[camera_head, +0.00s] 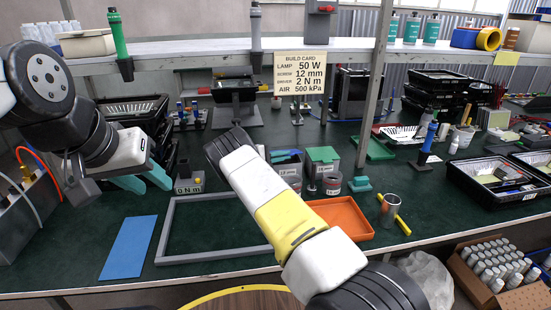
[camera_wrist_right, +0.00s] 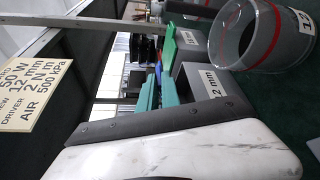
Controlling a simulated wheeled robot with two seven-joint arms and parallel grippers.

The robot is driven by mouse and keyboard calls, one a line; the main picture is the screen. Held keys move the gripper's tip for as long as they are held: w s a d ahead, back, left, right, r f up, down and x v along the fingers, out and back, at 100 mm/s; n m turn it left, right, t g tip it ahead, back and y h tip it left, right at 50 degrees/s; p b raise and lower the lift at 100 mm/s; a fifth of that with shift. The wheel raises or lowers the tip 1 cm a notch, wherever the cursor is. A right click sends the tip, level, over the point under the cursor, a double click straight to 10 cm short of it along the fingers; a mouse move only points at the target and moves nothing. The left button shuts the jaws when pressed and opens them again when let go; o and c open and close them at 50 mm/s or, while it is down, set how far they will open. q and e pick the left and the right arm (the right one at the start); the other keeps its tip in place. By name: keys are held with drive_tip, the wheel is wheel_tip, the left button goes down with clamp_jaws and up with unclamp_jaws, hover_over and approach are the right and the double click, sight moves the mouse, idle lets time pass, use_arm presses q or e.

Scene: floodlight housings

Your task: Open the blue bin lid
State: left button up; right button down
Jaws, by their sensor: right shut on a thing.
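The blue lid (camera_head: 287,160) is on a small grey bin (camera_head: 290,171) at the middle of the bench. It is mostly hidden by my right gripper (camera_head: 284,154), whose teal fingers are at the lid. In the right wrist view, the teal fingers (camera_wrist_right: 157,90) close on a strip of blue lid (camera_wrist_right: 158,69), in front of a grey bin with a partly hidden "2 mm" label (camera_wrist_right: 215,82). How far the lid is raised cannot be told. My left gripper (camera_head: 145,181) is open and empty over the bench at the left.
A green-lidded bin (camera_head: 322,156) stands right beside the blue-lidded one. An orange tray (camera_head: 345,214), grey frame (camera_head: 168,232) and blue mat (camera_head: 129,247) lie in front. Shelf posts (camera_head: 374,80) rise behind.

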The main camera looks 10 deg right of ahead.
drive_tip(key=shift+w+r+n+y, duration=0.15)
drive_tip(key=shift+w+r+n, duration=0.15)
drive_tip(key=shift+r, duration=0.25)
drive_tip(key=shift+w+r+n+y, duration=0.15)
drive_tip(key=shift+w+r+n, duration=0.05)
drive_tip(key=shift+r+n, duration=0.25)
drive_tip(key=shift+w+r, duration=0.45)
drive_tip(key=shift+r, duration=0.25)
drive_tip(key=c, duration=1.6)
unclamp_jaws()
drive_tip(key=shift+o, duration=0.2)
drive_tip(key=shift+a+f, duration=0.1)
drive_tip(key=v, duration=0.7)
drive_tip(key=shift+a, duration=0.35)
drive_tip(key=shift+s, duration=0.1)
